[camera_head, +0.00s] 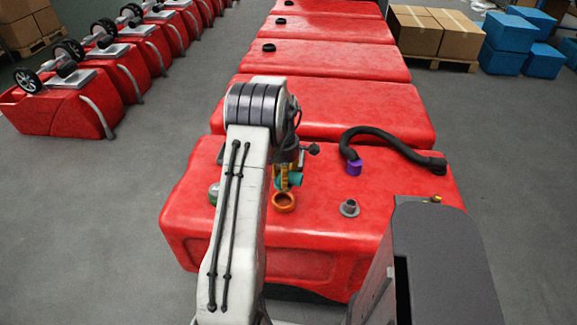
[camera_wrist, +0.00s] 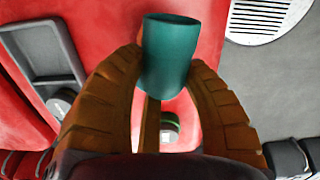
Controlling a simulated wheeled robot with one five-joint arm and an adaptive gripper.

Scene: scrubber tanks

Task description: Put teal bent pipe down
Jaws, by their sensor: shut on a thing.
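The teal bent pipe (camera_wrist: 168,62) is between the two orange-brown fingers of my gripper (camera_wrist: 165,68) in the wrist view. The fingers are shut on it, and one open end of the pipe faces up in the picture. In the head view the teal pipe (camera_head: 291,181) shows over the nearest red tank (camera_head: 330,215), just above an orange ring (camera_head: 284,202). My gripper (camera_head: 284,180) is partly hidden behind my arm there. I cannot tell whether the pipe touches the tank.
On the same tank lie a grey flanged fitting (camera_head: 349,208), a black hose (camera_head: 395,143) with a purple end (camera_head: 354,167), and a green-and-white part (camera_head: 213,192) left of my arm. More red tanks line up behind. The tank top's right front is mostly clear.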

